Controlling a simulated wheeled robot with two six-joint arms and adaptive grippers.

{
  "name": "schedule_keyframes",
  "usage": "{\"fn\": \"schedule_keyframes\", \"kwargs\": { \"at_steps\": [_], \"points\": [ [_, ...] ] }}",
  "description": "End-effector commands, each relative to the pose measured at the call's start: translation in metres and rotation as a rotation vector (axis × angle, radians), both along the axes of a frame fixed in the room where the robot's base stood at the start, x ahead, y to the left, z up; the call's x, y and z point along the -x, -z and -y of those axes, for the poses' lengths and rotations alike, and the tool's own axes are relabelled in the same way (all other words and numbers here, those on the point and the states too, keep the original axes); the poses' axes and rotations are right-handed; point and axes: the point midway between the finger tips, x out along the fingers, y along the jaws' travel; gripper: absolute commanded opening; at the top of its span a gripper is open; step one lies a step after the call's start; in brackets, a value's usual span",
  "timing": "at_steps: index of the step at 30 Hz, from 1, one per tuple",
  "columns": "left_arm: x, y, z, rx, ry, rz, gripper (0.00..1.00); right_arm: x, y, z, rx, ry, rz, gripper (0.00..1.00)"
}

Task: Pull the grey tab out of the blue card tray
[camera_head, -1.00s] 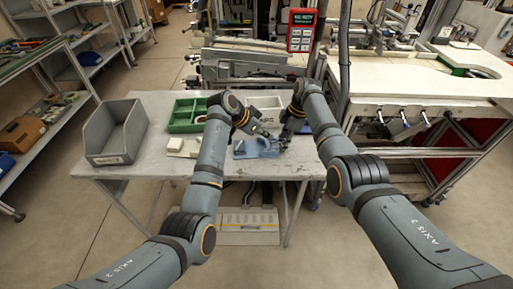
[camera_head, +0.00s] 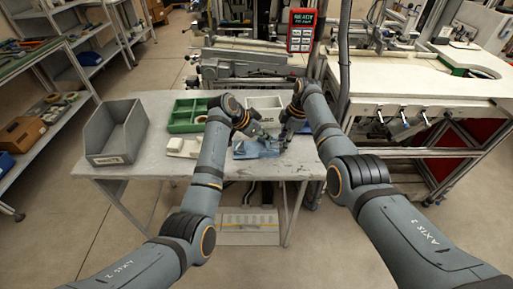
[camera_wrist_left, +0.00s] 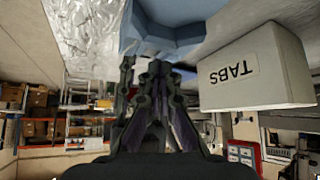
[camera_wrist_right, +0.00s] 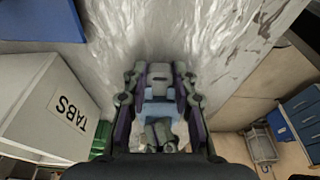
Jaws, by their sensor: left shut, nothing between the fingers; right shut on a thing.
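The light blue card tray (camera_head: 255,151) lies on the table's front right part; it also fills the top of the left wrist view (camera_wrist_left: 180,28). My left gripper (camera_head: 262,139) is shut and empty, its tips close to the tray in the left wrist view (camera_wrist_left: 147,68); whether they touch cannot be told. My right gripper (camera_head: 286,138) is shut at the tray's right end. In the right wrist view it (camera_wrist_right: 160,80) holds a small grey piece, seemingly the grey tab (camera_wrist_right: 158,88), with pale blue showing behind it. How far the tab sits in the tray is hidden.
A white bin marked TABS (camera_head: 265,103) stands behind the grippers. A grey bin (camera_head: 108,158) stands at the table's left end. The table (camera_head: 150,160) is bare between bin and blocks.

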Motion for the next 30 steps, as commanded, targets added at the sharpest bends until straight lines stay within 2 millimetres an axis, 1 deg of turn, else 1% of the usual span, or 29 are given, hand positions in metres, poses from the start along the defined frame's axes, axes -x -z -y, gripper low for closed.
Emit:
{"fn": "schedule_keyframes", "kwargs": {
  "at_steps": [14, 30],
  "points": [
    [0.000, 0.000, 0.000, 0.000, 0.000, 0.000, 0.00, 0.000, 0.000, 0.000, 0.000, 0.000, 0.000, 0.00],
    [0.000, 0.010, 0.000, 0.000, 0.001, -0.001, 0.00, 0.000, 0.000, 0.000, 0.000, 0.000, 0.000, 0.00]
  ]
}}
